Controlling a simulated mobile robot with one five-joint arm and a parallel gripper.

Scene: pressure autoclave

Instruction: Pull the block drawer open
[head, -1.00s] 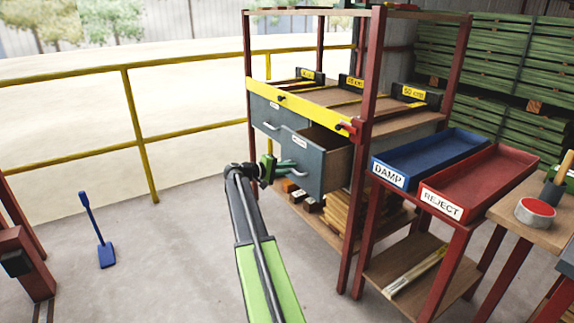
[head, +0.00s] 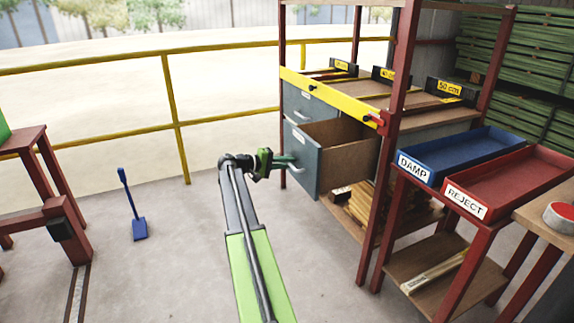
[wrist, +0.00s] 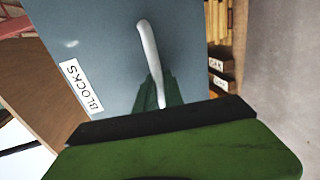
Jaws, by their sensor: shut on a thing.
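The block drawer (head: 303,178) is a grey-fronted drawer with wooden sides in the shelf unit. It stands pulled out, and its inside shows from above with no block visible in it. In the wrist view its front (wrist: 105,40) carries a BLOCKS label (wrist: 81,86) and a pale bar handle (wrist: 148,52). My gripper (head: 283,162) is at the drawer front, shut on the handle. In the wrist view my green and black finger (wrist: 180,145) covers the handle's lower end.
A second grey drawer (head: 297,103) is closed beside it. A yellow bar (head: 330,97) crosses the unit above the drawers. Wood pieces (head: 362,208) lie on the shelf below. A blue DAMP tray (head: 455,158) and a red REJECT tray (head: 510,185) stand right. Floor at left is mostly clear.

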